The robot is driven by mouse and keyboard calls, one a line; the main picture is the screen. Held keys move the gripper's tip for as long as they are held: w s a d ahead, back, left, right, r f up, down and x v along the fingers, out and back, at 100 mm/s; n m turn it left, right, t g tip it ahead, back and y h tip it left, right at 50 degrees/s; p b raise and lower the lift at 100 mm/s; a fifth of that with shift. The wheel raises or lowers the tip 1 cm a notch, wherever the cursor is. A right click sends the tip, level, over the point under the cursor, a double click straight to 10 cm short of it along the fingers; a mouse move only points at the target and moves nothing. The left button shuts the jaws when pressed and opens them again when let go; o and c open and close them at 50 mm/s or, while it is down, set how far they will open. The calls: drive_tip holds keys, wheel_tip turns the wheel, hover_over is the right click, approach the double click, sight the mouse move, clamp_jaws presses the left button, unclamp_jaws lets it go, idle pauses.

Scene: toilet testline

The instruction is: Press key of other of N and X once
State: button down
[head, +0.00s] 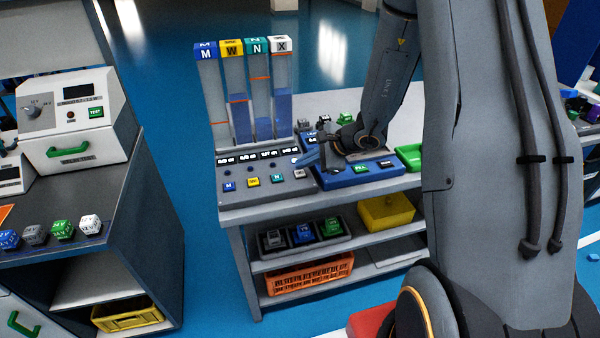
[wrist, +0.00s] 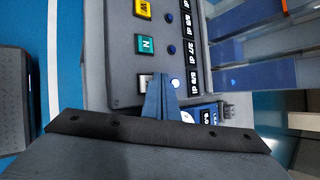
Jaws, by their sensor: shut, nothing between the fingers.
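A grey console (head: 265,190) bears a row of keys: blue M (head: 229,185), yellow W (head: 253,181), teal N (head: 277,177) and pale X (head: 299,173). In the wrist view, the N key (wrist: 146,45) is uncovered and the X key (wrist: 145,80) is partly hidden by my fingers. Four tall columns behind carry M, W, N (head: 256,46) and X (head: 281,45) caps. My gripper (head: 300,161) is shut and empty, its tip over the console's right end. In the wrist view, the shut fingertips (wrist: 160,76) lie beside the X key and a glowing round lamp (wrist: 176,84). Contact cannot be told.
A blue panel with keys (head: 350,172) adjoins the console's right. Displays (head: 258,157) line the console's back. The shelf below holds small bins and a yellow box (head: 386,212). A separate bench with a test device (head: 78,118) stands left, with blue floor between.

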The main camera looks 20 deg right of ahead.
sight(304, 174)
drive_tip(key=shift+r+p, duration=1.45)
drive_tip(key=shift+r, duration=1.1)
drive_tip(key=s+a+r+n+g, duration=0.25)
drive_tip(key=s+a+n, duration=0.25)
drive_tip(key=s, duration=0.3)
drive_tip(key=s+d+r+n+g+h, duration=0.1)
drive_tip(key=s+d+n+h, duration=0.1)
drive_tip(key=s+n, duration=0.4)
drive_tip(key=s+d+r+n+g+h+b, duration=0.1)
drive_tip(key=s+d+r+n+g+h, duration=0.1)
drive_tip(key=s+n+h, duration=0.2)
drive_tip(key=s+n, duration=0.3)
drive_tip(key=s, duration=0.3)
drive_tip(key=shift+r+n+b, duration=0.25)
drive_tip(key=shift+n+b, duration=0.05)
